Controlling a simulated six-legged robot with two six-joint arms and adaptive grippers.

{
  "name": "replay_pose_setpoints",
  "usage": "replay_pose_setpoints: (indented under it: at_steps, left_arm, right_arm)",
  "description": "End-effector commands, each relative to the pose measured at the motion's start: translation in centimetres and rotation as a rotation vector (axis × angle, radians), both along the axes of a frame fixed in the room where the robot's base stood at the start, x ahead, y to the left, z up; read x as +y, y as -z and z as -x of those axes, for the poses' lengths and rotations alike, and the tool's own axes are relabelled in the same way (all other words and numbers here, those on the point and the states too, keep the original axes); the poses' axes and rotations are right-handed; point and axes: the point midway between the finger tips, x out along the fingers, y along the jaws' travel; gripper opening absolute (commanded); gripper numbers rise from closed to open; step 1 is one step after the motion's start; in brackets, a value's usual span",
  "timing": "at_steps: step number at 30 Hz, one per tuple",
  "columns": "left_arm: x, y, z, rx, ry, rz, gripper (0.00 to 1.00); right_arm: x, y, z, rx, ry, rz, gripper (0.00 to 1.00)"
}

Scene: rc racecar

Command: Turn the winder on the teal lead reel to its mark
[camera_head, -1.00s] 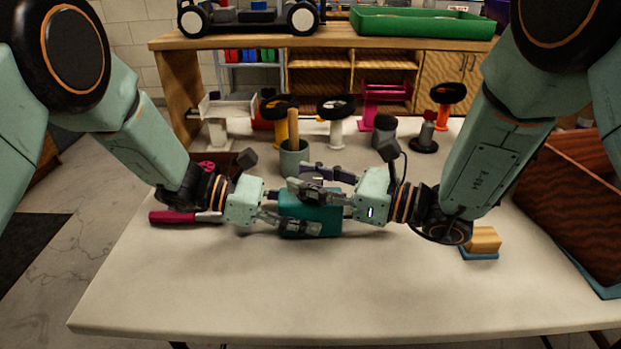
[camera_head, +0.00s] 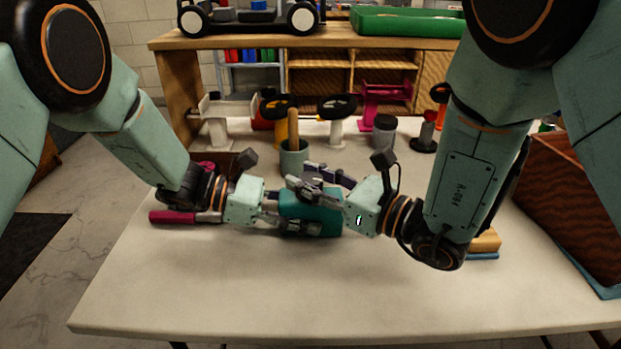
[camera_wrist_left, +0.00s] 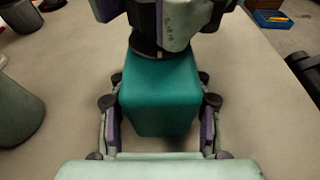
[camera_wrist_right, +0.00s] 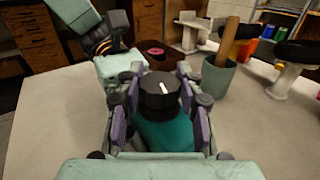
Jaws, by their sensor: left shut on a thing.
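The teal lead reel (camera_head: 325,221) is a rounded teal block held low over the table, or on it; I cannot tell which. It fills the space between the fingers of my left gripper (camera_wrist_left: 158,108), which is shut on it; that gripper also shows in the head view (camera_head: 300,212). The black faceted winder (camera_wrist_right: 160,92) tops the reel and bears a white line. My right gripper (camera_wrist_right: 159,100) has its fingers on either side of the winder, and whether they press it is unclear; it also shows in the head view (camera_head: 308,180). The target mark cannot be made out.
A magenta-handled tool (camera_head: 172,217) lies left of the reel. A pale green cup (camera_head: 294,160) with a wooden handle stands behind it. A wooden block on a blue base (camera_head: 485,242) sits at right. The table front (camera_head: 300,295) is clear.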

Motion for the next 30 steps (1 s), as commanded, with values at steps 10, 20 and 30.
replay_pose_setpoints:
  at_steps: [10, 20, 30]
  left_arm:
    - [0.0, 0.1, 0.0, 0.001, -0.001, -0.002, 0.21]
    - [0.1, 0.1, 0.0, 0.001, -0.001, -0.001, 0.21]
    - [0.0, 0.1, 0.0, 0.001, 0.0, -0.001, 0.21]
  right_arm:
    - [0.0, 0.0, 0.0, -0.001, 0.0, -0.001, 0.61]
    - [-0.4, 0.0, 0.2, 0.002, 0.002, -0.001, 0.61]
    - [-3.9, 0.0, 2.6, 0.002, 0.006, -0.005, 0.61]
